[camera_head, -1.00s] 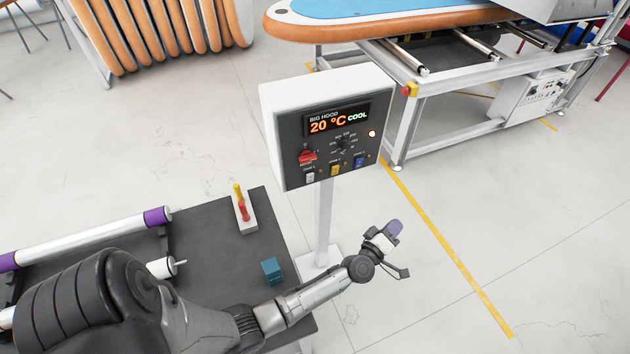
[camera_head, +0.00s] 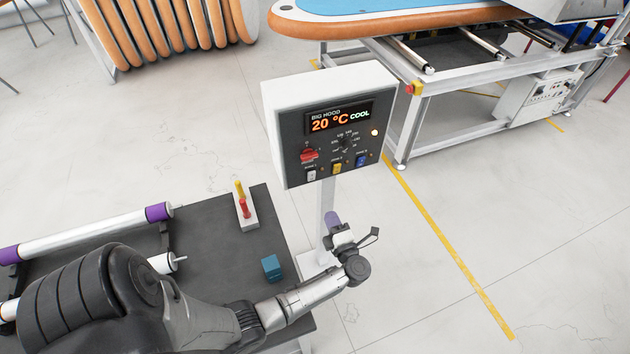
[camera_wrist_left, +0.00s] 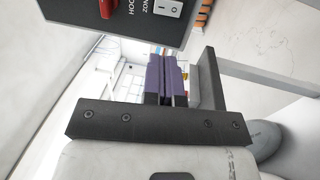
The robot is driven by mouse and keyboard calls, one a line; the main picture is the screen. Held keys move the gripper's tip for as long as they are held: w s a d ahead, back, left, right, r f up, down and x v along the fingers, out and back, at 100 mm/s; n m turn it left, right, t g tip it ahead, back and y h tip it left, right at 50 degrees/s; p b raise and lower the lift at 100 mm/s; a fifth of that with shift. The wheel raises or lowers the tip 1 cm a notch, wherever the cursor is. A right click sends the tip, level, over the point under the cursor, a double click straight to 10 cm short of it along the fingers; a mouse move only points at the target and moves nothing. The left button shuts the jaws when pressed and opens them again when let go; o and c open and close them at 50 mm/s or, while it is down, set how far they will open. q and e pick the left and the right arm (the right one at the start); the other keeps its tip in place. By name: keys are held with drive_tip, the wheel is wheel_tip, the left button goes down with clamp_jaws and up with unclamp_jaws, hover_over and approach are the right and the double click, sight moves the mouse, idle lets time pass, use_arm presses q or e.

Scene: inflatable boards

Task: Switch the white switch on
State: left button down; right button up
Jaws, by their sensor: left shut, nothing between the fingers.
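The control panel (camera_head: 290,150) stands on a white post, its screen reading 20 °C COOL. The white switch (camera_head: 311,175) is at the panel's lower left, below a red knob (camera_head: 308,155); it also shows in the left wrist view (camera_wrist_left: 168,8) at the top. A yellow switch (camera_head: 337,168) and a blue switch (camera_head: 361,160) are to its right. My left gripper (camera_head: 332,218) is below the panel, apart from it, with purple fingertips pointing up. In the left wrist view the purple fingers (camera_wrist_left: 166,78) are shut together and empty. My right gripper is not seen.
A dark table (camera_head: 205,270) at lower left holds a blue cube (camera_head: 271,267), a small block with red and yellow pieces (camera_head: 244,208) and white rollers (camera_head: 85,236). A metal frame with an orange-edged board (camera_head: 400,22) stands behind. Open floor lies to the right.

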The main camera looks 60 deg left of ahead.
use_arm(q)
drive_tip(key=shift+a, duration=0.1)
idle(0.3)
drive_tip(key=b, duration=0.1)
approach(312, 175)
drive_tip(key=x, duration=0.7)
drive_tip(key=shift+w+a+r, duration=0.1)
drive_tip(key=shift+a, duration=0.15)
